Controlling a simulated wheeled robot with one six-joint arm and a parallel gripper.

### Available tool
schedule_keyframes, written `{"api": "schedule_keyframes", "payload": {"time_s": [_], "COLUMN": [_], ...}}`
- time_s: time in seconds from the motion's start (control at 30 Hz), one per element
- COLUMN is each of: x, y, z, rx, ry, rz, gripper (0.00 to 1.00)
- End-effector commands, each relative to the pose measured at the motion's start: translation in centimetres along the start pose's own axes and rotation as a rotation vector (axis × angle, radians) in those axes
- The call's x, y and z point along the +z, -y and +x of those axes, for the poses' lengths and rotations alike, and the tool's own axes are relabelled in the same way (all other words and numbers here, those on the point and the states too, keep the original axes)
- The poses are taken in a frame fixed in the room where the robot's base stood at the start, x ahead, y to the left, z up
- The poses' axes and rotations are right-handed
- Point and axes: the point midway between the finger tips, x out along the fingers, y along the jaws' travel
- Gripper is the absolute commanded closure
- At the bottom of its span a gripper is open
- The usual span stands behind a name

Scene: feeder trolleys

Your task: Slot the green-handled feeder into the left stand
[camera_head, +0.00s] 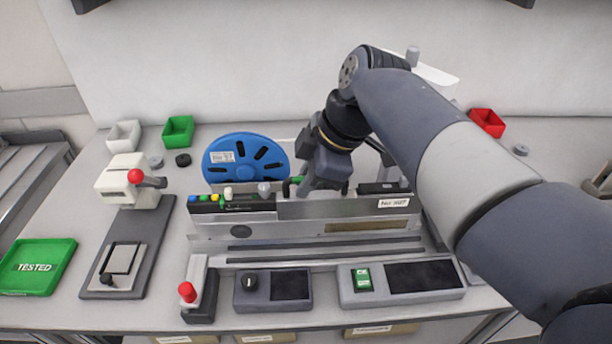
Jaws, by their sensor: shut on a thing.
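The feeder (345,208) is a long silver body with a dark top edge and a white number label at its right end. A bit of its green handle (297,182) shows beside my fingers. My gripper (322,188) is above the feeder's middle, shut on the green handle, and hides most of it. A blue reel (247,158) stands upright behind the feeder's left part. A metal stand with dark slotted rails (325,254) lies under and in front of the feeder. I cannot tell whether the feeder is seated in it. No second stand can be made out.
In front are a red-knobbed lever (188,292), a dial box (272,290) and a box with a green switch (400,281). At left are a white press (130,182) and a green TESTED tray (38,267). Small bins (178,130) stand behind. My arm covers the right side.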

Motion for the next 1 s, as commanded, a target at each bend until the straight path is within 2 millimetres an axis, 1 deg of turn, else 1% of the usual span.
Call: {"api": "schedule_keyframes", "payload": {"time_s": [1.0], "x": [0.29], "y": [0.09], "z": [0.78], "rx": [0.004], "ry": [-0.002], "rz": [-0.001], "gripper": [1.0]}}
